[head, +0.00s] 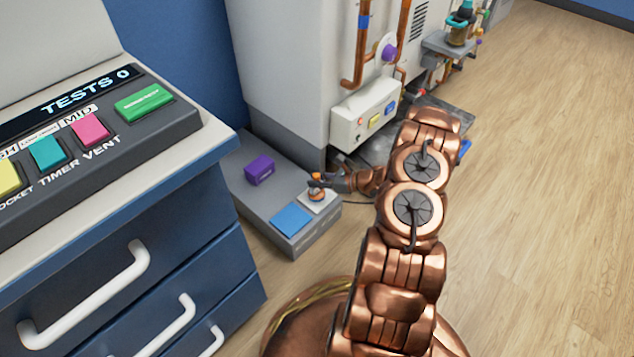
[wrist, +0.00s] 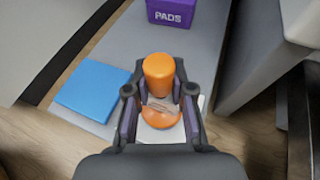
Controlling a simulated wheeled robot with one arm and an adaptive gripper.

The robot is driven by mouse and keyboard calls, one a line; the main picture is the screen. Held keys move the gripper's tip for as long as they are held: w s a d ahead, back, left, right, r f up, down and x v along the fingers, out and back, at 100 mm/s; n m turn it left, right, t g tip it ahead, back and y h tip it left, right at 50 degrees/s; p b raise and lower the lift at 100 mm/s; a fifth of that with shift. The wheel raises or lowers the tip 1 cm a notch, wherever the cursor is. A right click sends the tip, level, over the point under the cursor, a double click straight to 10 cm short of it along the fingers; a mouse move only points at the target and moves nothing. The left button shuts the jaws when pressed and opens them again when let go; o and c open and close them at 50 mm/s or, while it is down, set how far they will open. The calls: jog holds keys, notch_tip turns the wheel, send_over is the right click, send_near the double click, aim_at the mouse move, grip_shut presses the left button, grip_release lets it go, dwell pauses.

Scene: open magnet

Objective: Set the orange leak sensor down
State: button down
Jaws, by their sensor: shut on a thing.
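The orange leak sensor (wrist: 159,75) is between the fingers of my gripper (wrist: 158,98) in the wrist view. Its rounded orange top stands up between the fingertips, and a wider orange part (wrist: 162,128) shows nearer the palm. In the head view the sensor (head: 317,194) is small, at the end of my gripper (head: 321,181), over a white square pad (head: 322,206) on a low grey platform (head: 266,208). The white pad shows around the fingers in the wrist view. I cannot tell whether the sensor touches the pad.
A blue square pad (head: 291,220) lies on the platform beside the white one. A purple box marked PADS (wrist: 178,12) stands farther along. A white cabinet with pipes (head: 290,60) and a blue drawer unit (head: 150,260) flank the platform. Wood floor is clear at right.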

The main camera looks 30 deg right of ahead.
jog(key=shift+f, duration=0.1)
jog(key=c, duration=1)
grip_release()
jog(key=shift+s+d+r, duration=0.1)
jog(key=shift+r, duration=0.15)
jog(key=shift+p+v, duration=1.95)
jog(key=shift+v, duration=3.9)
jog(key=shift+f, duration=0.1)
